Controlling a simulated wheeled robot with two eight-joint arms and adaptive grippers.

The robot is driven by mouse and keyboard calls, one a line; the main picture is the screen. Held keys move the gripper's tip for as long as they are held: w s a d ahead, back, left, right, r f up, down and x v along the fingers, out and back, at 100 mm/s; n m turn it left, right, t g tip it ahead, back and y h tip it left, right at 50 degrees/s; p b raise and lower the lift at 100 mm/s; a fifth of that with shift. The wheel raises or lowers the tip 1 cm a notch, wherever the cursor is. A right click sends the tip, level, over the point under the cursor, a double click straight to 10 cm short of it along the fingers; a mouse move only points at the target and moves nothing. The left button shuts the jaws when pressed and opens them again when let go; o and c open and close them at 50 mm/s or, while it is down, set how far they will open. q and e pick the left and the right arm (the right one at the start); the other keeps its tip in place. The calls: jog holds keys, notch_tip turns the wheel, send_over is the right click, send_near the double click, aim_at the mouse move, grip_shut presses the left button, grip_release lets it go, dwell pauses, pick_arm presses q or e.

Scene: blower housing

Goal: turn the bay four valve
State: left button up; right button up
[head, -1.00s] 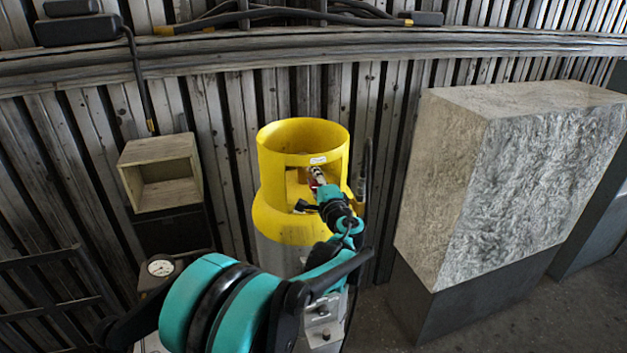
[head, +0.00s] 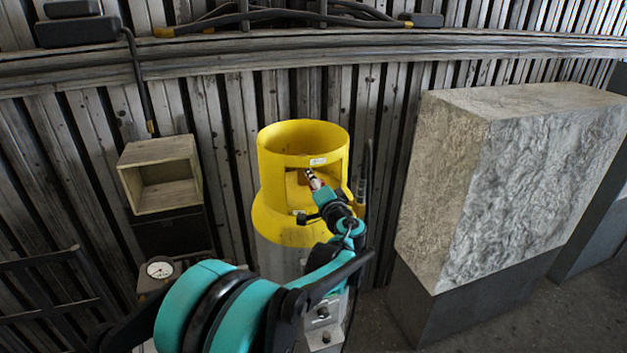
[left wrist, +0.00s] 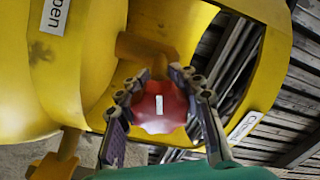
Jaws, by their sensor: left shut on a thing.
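The valve is a red lobed knob (left wrist: 160,108) with a white mark on its face, on a brass-coloured stem inside the yellow collar (left wrist: 95,55) of a tank. The head view shows this yellow collar (head: 283,155) on top of a grey tank body. My left gripper (head: 312,180) reaches through the collar's front opening. In the left wrist view its two fingers (left wrist: 160,112) lie on either side of the knob and are shut on it. In the head view the knob is mostly hidden by the gripper. My right gripper is not in view.
A label (left wrist: 55,14) ending in "pen" is on the collar at left; another label (left wrist: 243,126) is at right. A wooden box (head: 160,175) and a gauge (head: 160,268) stand left of the tank. A large stone block (head: 540,170) stands to the right.

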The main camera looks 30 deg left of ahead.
pick_arm(q)
jog(key=o, duration=1.3)
jog(key=shift+d, duration=0.1)
jog(key=v, duration=1.2)
